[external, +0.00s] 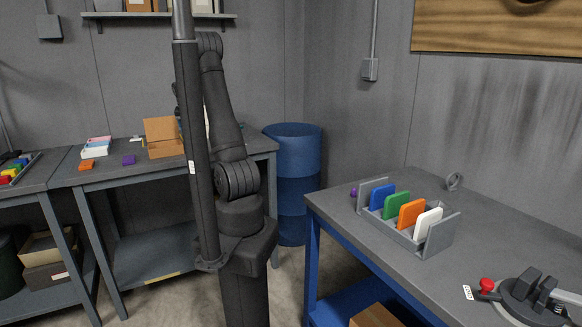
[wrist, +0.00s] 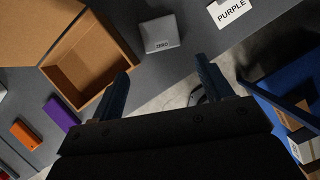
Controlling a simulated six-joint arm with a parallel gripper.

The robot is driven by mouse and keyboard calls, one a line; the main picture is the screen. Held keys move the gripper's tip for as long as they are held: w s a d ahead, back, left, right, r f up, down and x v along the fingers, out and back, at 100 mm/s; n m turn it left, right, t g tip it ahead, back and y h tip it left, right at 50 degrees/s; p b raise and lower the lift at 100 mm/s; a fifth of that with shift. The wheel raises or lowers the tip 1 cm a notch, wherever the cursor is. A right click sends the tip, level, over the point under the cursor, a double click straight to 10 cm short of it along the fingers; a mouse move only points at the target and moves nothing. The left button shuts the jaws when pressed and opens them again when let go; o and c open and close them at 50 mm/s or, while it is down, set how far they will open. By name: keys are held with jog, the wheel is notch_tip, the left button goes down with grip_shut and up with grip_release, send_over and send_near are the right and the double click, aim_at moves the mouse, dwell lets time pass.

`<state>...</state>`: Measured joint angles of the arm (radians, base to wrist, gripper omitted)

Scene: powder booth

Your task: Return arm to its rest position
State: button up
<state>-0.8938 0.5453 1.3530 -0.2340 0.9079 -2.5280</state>
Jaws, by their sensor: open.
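My gripper (wrist: 163,88) is open and empty in the wrist view, its two dark fingers spread apart above the edge of a grey bench (external: 110,172). In the external view my arm stands upright and folded in the middle, and the gripper is mostly hidden behind the dark post. An open cardboard box (wrist: 85,62) lies on the bench beyond the left finger; it also shows in the external view (external: 163,132). A small grey box (wrist: 160,36) lies beyond the gap between the fingers. No object is between the fingers.
A purple block (external: 129,160) and an orange block (external: 86,165) lie on the back bench. A grey rack (external: 436,240) holding several coloured plates stands on the right bench (external: 500,220). A blue barrel (external: 292,145) stands between the benches. A "PURPLE" card (wrist: 232,12) lies near the grey box.

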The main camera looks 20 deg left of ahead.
jog(key=x, duration=1.2)
jog(key=shift+w+r, duration=0.15)
jog(key=shift+r, duration=0.85)
